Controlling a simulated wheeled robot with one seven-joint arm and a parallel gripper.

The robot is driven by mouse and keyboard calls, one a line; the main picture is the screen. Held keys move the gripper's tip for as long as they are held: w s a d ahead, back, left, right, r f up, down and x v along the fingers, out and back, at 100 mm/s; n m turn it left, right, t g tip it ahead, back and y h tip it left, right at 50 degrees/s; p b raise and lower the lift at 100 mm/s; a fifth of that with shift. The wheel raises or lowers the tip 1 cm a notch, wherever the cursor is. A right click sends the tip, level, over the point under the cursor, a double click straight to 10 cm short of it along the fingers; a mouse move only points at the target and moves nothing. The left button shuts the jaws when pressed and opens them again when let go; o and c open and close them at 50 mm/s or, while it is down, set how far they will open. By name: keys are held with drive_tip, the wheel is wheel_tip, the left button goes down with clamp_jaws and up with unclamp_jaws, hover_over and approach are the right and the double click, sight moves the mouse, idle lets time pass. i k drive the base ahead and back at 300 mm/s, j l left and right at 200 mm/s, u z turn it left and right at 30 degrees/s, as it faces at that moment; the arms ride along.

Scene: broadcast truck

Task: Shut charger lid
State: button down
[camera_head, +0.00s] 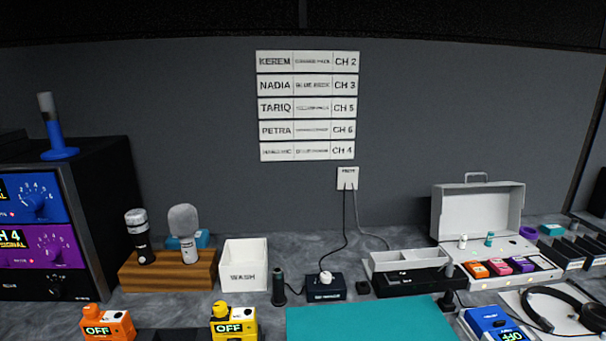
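A low black box with slots (422,281), which looks like a charger, sits on the counter right of centre. A pale grey lid-like panel (408,259) stands raised along its back edge, so it appears open. I cannot tell for certain which of the two is the task's charger. My gripper is not in view.
A teal mat (370,322) lies in front of the black box. Left of it are a small black unit with a white knob (325,287), a white WASH bin (244,265) and a wooden microphone stand (168,272). Headphones (560,308) lie at front right. Cables hang from a wall plate (347,178).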

sight(473, 210)
drive_tip(key=z, duration=0.6)
drive_tip(key=i+l, duration=0.3)
drive_tip(key=i, duration=0.15)
drive_tip(key=i+l, duration=0.3)
drive_tip(key=i+u, duration=0.05)
drive_tip(key=i, duration=0.05)
